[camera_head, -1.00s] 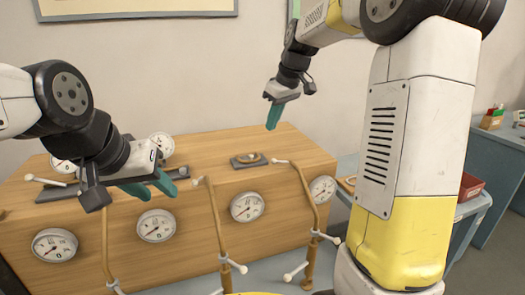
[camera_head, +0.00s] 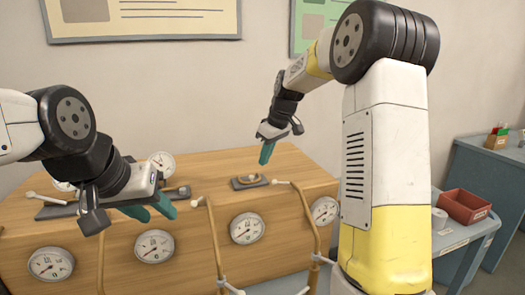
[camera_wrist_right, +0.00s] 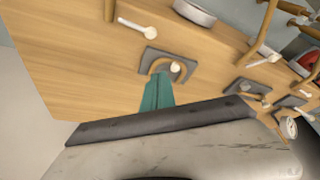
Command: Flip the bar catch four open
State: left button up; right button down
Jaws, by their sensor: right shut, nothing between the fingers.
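A bar catch (camera_head: 236,184) with a dark plate and a small curved brass bar sits on the wooden case top, right of centre. The right wrist view shows its plate (camera_wrist_right: 150,58), curved bar and pale knob just beyond my fingertips. No number is readable on it. My right gripper (camera_head: 265,157) is shut and empty, pointing down just above and behind the catch; in the right wrist view its teal fingers (camera_wrist_right: 157,90) overlap the plate's near edge. Contact cannot be told. My left gripper (camera_head: 150,212) is open and empty over the case's left front, partly covering another dark plate.
Round gauges (camera_head: 247,228) line the case front, and bent brass pipes (camera_head: 216,240) with pale-ended levers rise before it. More dark catch plates (camera_wrist_right: 247,88) show in the right wrist view. A red bin (camera_head: 464,206) stands on the blue side table at the right.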

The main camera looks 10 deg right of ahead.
aim_at(273, 183)
jog(key=x, duration=0.4)
jog(key=shift+s+d+f, duration=0.25)
jog(key=shift+s+d, duration=0.25)
jog(key=shift+s+d+f, duration=0.2)
jog(key=shift+s+d, duration=0.35)
jog(key=shift+s+d+f, duration=0.1)
jog(key=shift+s+d, duration=0.2)
jog(key=shift+s+n, duration=0.4)
jog(key=shift+n, duration=0.4)
jog(key=shift+s+d+n+g+y, duration=0.15)
jog(key=shift+s+n+g+y, duration=0.25)
jog(key=shift+n, duration=0.4)
jog(key=n, duration=0.1)
jog(key=s+n, duration=0.1)
jog(key=shift+s+d+n+g, duration=0.2)
jog(key=shift+d+n+g, duration=0.1)
jog(key=shift+g, duration=0.1)
jog(key=n, duration=0.1)
jog(key=s+d+n+g, duration=0.1)
jog(key=n, duration=0.1)
jog(key=s+n, duration=0.1)
jog(key=shift+d+n+g, duration=0.2)
jog(key=shift+n+g, duration=0.2)
jog(key=shift+w, duration=0.15)
